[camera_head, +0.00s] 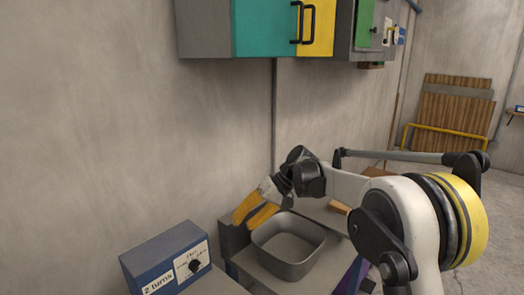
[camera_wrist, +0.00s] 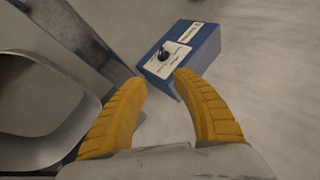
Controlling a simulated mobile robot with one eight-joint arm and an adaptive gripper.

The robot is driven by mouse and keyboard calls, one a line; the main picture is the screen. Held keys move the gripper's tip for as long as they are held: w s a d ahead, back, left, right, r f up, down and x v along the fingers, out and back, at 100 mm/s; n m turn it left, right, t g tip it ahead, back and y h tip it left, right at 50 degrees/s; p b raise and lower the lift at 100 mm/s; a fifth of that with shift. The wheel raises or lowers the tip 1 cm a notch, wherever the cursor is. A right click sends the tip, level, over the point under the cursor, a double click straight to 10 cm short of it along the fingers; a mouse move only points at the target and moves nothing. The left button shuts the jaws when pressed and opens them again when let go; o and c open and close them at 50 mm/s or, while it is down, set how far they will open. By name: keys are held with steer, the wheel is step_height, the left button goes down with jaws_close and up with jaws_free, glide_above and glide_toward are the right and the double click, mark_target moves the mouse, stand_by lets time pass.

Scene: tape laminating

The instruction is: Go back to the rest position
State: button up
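My gripper (camera_head: 255,214) has yellow fingers and is over the left side of the grey bin in the head view. In the wrist view its two fingers (camera_wrist: 160,88) are spread apart with nothing between them. The arm reaches in from the right. The blue control box (camera_head: 166,262) stands at the lower left, with a black knob and a "2 turns" label. In the wrist view the blue box (camera_wrist: 196,44) lies beyond the fingertips, apart from them.
An open grey bin (camera_head: 290,268) sits below my gripper; its rim also shows at the left of the wrist view (camera_wrist: 75,137). Teal and yellow cabinets (camera_head: 262,28) hang on the wall above. A wooden panel (camera_head: 455,105) stands at the far right. The bare wall is at the left.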

steer(key=s+d+r+m+t+h, duration=0.2)
steer(key=s+d+r+t, duration=0.1)
steer(key=s+d+r, duration=0.4)
steer(key=s+d+f+m+t+h, duration=0.1)
steer(key=s+d+f+t+h, duration=0.1)
steer(key=s+d, duration=0.7)
steer(key=s+d+f+m+t+h, duration=0.2)
steer(key=s+d, duration=0.6)
steer(key=s, duration=0.8)
steer(key=shift+d+f+t+h, duration=0.4)
steer(key=shift+f+h, duration=0.55)
steer(key=shift+h, duration=0.15)
